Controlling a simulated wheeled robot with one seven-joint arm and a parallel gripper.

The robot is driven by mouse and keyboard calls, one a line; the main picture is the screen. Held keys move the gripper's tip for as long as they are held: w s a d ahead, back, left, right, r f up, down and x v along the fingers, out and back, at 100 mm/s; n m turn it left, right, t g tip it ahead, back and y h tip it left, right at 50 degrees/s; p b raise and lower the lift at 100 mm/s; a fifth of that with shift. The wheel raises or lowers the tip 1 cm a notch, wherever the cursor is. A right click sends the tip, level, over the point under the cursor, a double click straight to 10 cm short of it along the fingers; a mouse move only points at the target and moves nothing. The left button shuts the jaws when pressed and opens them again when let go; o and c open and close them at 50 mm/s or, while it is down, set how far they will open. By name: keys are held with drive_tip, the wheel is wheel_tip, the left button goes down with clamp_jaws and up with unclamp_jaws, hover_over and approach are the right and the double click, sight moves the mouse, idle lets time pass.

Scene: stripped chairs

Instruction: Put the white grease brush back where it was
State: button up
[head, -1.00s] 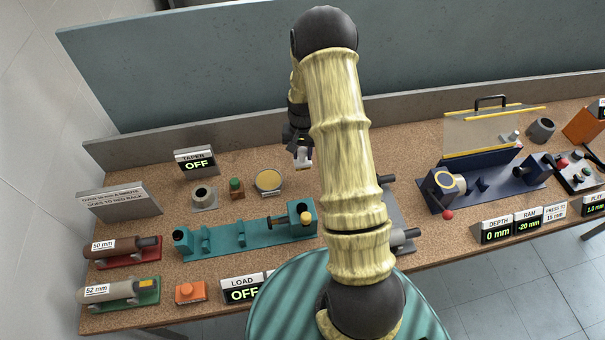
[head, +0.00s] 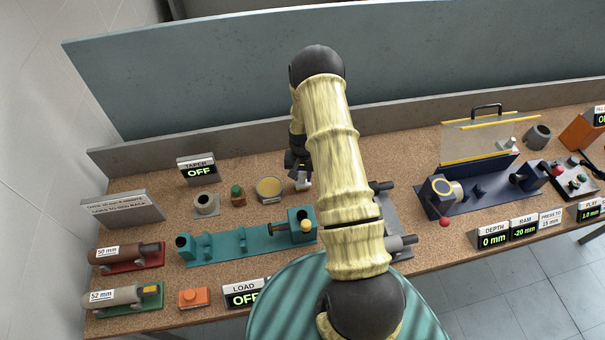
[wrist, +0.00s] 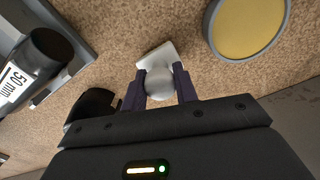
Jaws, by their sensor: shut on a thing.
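My gripper (head: 300,178) is low over the back of the cork bench, just right of the round yellow-topped tin (head: 268,188). In the wrist view its two dark fingers (wrist: 160,88) are shut on the white grease brush (wrist: 160,62). A rounded pale end of the brush sits between the fingers and a flat whitish part shows beyond them. The brush also shows as a small white shape under the gripper in the head view (head: 304,185). The tin shows at upper right in the wrist view (wrist: 246,28). I cannot tell whether the brush touches the bench.
A teal fixture (head: 245,242) lies in front of the tin. A green-topped bottle (head: 237,193) and a grey ring holder (head: 206,204) stand left of it. A grey holder with a 50 mm part (wrist: 40,62) is close by in the wrist view. A low wall (head: 220,150) runs behind.

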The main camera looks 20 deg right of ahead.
drive_tip(key=shift+f, duration=0.15)
drive_tip(key=shift+f, duration=0.2)
drive_tip(key=o, duration=0.9)
drive_tip(key=shift+r, duration=0.1)
wheel_tip(320, 180, up, 11)
drive_tip(key=b, duration=0.4)
drive_tip(key=shift+r, duration=0.65)
